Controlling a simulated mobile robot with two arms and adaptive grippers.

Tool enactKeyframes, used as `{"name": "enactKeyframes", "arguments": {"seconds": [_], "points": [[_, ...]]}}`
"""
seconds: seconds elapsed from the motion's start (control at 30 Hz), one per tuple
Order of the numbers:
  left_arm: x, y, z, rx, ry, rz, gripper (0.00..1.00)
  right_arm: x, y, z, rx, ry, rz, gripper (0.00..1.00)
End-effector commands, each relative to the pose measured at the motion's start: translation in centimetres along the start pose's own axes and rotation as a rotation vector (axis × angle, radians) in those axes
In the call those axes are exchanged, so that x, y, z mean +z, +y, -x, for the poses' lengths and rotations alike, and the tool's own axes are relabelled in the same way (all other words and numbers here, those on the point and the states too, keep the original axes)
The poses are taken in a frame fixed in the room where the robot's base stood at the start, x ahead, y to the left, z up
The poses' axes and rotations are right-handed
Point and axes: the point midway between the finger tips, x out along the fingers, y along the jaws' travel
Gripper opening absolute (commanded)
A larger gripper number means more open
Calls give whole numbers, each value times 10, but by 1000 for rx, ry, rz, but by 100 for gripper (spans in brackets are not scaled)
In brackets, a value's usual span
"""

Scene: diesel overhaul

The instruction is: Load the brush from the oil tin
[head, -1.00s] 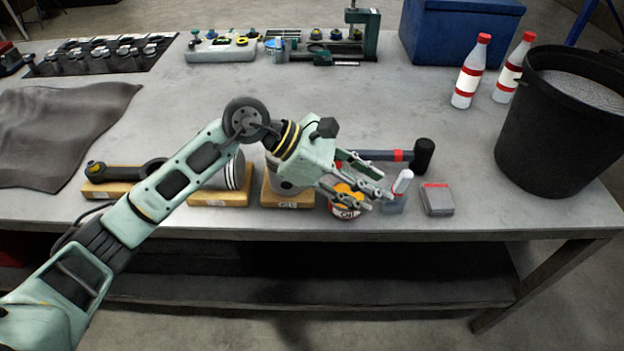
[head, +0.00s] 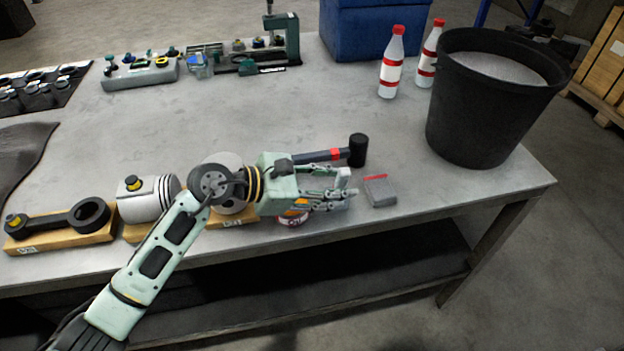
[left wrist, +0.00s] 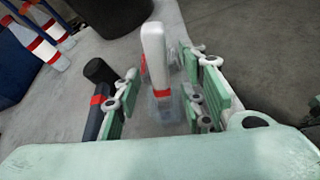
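The oil tin (head: 293,218), with an orange top, stands near the table's front edge, partly hidden under my left gripper (head: 332,186). The brush has a white handle (left wrist: 154,55) with a red band. It stands upright with its lower end in a clear holder (left wrist: 165,108). In the left wrist view my left gripper (left wrist: 160,98) is open, one finger on each side of the brush, with visible gaps. In the head view the fingers mostly hide the brush and holder. My right gripper is not in view.
A black-headed mallet (head: 356,150) lies just behind the left gripper. A small grey block with a red edge (head: 380,190) lies to its right. A piston (head: 150,197) and connecting rod (head: 60,222) rest on wooden blocks at left. A black bucket (head: 470,120) stands at right.

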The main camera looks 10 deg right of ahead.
Motion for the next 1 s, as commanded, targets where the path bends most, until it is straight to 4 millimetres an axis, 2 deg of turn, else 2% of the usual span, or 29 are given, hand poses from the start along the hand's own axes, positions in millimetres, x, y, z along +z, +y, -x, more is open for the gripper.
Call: {"name": "enactKeyframes", "arguments": {"seconds": [0.17, 0.47, 0.9, 0.97, 1.0], "points": [[0, 0, -12, 0, 0, -1, 38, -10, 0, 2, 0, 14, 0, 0], [0, 0, -14, 0, 1, -1, 38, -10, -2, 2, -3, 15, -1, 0], [0, 1, -13, 3, 0, -2, 0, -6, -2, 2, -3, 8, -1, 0], [0, 2, -13, 4, 0, -2, 0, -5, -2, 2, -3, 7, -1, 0], [0, 2, -13, 5, 0, -3, 21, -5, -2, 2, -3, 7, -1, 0]]}}
